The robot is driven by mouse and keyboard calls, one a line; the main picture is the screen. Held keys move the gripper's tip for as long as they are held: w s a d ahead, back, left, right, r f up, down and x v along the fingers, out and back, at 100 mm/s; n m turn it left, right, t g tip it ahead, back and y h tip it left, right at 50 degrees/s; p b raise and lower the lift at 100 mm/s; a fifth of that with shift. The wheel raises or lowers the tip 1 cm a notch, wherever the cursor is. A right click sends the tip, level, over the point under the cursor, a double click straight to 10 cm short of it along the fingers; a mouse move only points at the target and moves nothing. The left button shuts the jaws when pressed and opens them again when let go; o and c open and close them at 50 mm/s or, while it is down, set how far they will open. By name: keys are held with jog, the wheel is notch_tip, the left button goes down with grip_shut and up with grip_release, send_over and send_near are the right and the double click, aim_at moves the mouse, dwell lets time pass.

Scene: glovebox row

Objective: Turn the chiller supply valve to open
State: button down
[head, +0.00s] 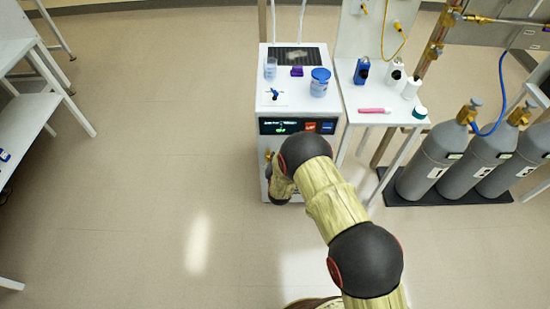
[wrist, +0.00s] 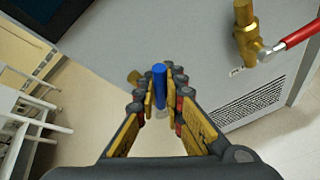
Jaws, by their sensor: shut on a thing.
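The chiller (head: 288,118) is a white box with a dark display on its front, seen in the head view. In the wrist view its front panel (wrist: 150,35) fills the upper part. A blue valve handle (wrist: 159,78) stands between my fingers, with a bit of brass (wrist: 134,77) beside it. My gripper (wrist: 160,88) is shut on the blue handle. A second brass valve (wrist: 246,30) with a red lever (wrist: 296,36) sits to the right. No readable label shows which is the supply. In the head view my arm hides the gripper and most of the chiller's lower front.
On the chiller stand a blue-lidded jar (head: 320,82), a beaker (head: 270,68) and small blue and purple items. A white table (head: 385,100) with bottles stands at right, then several grey gas cylinders (head: 437,158). A vent grille (wrist: 250,103) is below the red-lever valve. Floor at left is clear.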

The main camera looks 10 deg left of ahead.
jog(key=shift+a, duration=0.15)
dwell(0.4)
jog(key=c, duration=1.9)
grip_release()
jog(key=shift+r, duration=0.1)
jog(key=shift+v, duration=4)
jog(key=shift+s, duration=0.1)
